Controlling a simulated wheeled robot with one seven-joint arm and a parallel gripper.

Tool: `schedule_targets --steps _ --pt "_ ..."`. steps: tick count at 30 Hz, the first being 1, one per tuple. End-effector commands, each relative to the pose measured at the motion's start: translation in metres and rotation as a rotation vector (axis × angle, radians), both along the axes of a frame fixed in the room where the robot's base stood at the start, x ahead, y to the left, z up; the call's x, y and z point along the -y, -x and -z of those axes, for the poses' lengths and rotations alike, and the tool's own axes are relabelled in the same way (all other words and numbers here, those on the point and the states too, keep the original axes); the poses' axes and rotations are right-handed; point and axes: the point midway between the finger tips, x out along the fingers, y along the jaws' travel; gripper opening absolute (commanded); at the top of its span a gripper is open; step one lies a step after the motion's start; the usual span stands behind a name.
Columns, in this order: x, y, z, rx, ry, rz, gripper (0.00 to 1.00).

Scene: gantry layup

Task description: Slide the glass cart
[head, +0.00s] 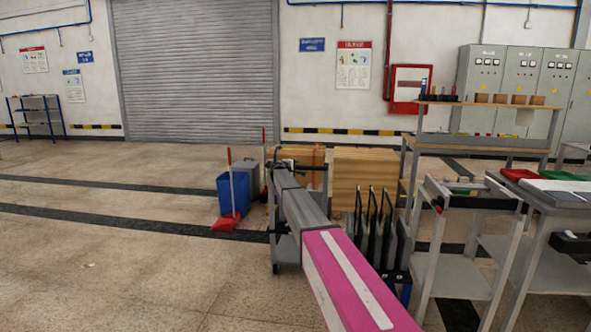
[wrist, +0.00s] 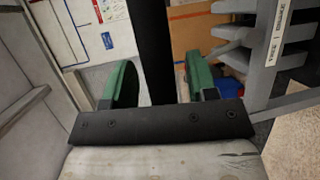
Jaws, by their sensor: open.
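A low rack with several upright dark, black-edged panels (head: 373,222) stands right of centre in the head view. It may be the glass cart, but I cannot tell for certain. My gripper (wrist: 162,78) shows in the wrist view with two green fingers apart. A black upright bar (wrist: 153,45) runs between the fingers, with space visible on both sides. I cannot tell what the bar belongs to, or whether the fingers touch it. In the head view I cannot make out the fingers.
A blue bin (head: 232,194) and a red broom (head: 228,222) stand left of centre. Stacked wooden boards (head: 363,165) are behind the rack. A grey trolley (head: 447,270) and a workbench (head: 545,200) crowd the right. The floor at left is clear.

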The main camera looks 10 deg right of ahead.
Motion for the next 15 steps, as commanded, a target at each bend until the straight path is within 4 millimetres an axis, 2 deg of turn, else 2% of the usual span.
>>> schedule_targets --steps 8,15 --pt "-0.022 0.027 -0.006 0.001 0.0 -0.002 0.53" --pt "-0.051 0.061 -0.014 0.001 0.0 -0.002 0.53"
